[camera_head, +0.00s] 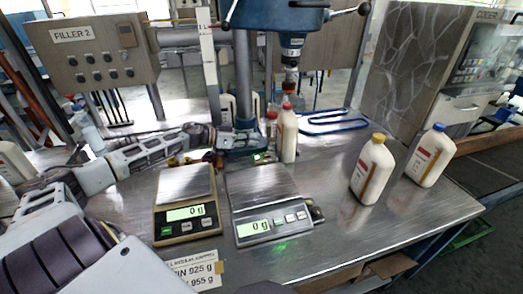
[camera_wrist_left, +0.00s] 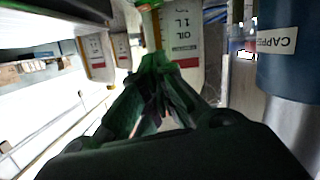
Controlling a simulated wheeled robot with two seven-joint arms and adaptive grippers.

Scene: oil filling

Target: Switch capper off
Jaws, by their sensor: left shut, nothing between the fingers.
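The capper (camera_head: 275,15) is a blue press on a grey column at the back centre, with its blue base on the steel table. A small switch box with red and green marks (camera_head: 262,157) sits at the front of the base. A white bottle with a red cap (camera_head: 288,138) stands upright under the capper's head. My left gripper (camera_head: 226,138) is beside the capper's base, left of the bottle. In the left wrist view its fingers (camera_wrist_left: 157,100) are shut and empty, with a bottle (camera_wrist_left: 184,38) behind them and the labelled blue capper part (camera_wrist_left: 285,42) at right. The switch's position is too small to read.
Two scales, one tan (camera_head: 188,225) and one grey (camera_head: 270,228), stand in front of the capper. Bottles with yellow (camera_head: 372,172) and blue (camera_head: 431,158) caps stand at right. The Filler 2 panel (camera_head: 92,55) is at back left. The table's front right is clear.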

